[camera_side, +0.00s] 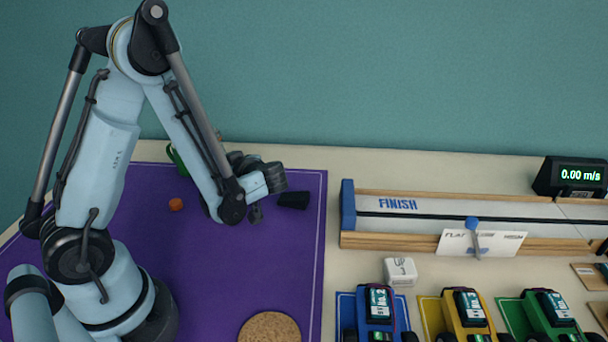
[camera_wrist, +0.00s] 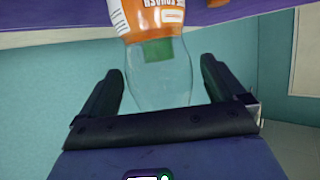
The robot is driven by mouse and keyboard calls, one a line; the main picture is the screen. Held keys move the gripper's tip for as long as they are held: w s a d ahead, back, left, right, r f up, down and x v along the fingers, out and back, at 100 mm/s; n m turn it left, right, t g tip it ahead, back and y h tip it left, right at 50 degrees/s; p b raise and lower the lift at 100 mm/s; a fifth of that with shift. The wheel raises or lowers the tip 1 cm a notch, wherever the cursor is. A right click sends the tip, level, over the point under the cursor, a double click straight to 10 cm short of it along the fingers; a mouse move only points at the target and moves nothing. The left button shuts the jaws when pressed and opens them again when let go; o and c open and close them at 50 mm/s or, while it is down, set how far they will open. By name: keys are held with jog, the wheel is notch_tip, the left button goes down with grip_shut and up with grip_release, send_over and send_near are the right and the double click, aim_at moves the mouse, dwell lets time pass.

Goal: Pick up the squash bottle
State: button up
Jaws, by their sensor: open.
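The squash bottle (camera_wrist: 157,18) shows in the wrist view at the top middle, with an orange and white label whose lettering is upside down. Its clear part reaches down between the two fingers, with a green patch near the label. My gripper (camera_wrist: 163,85) is open, one dark finger on each side of the clear part; I see no finger closed on it. In the side view my gripper (camera_side: 275,205) is over the right part of the purple mat. I cannot make out the bottle there; my arm may hide it.
A small orange object (camera_side: 176,205) lies on the purple mat (camera_side: 250,270). A green object (camera_side: 174,156) is partly hidden behind my arm. A cork disc (camera_side: 269,329) is at the front. Right of the mat are a wooden track (camera_side: 440,243), a white block (camera_side: 400,271) and toy cars (camera_side: 467,310).

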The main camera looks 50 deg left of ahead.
jog(key=shift+a, duration=0.1)
jog(key=shift+c, duration=0.3)
jog(key=c, duration=1.1)
jog(key=shift+r, duration=0.25)
jog(key=d+r, duration=1)
jog(key=d, duration=0.1)
jog(key=shift+w+d+r, duration=0.15)
jog(key=shift+d+r, duration=0.05)
jog(key=shift+d, duration=0.1)
dwell(0.9)
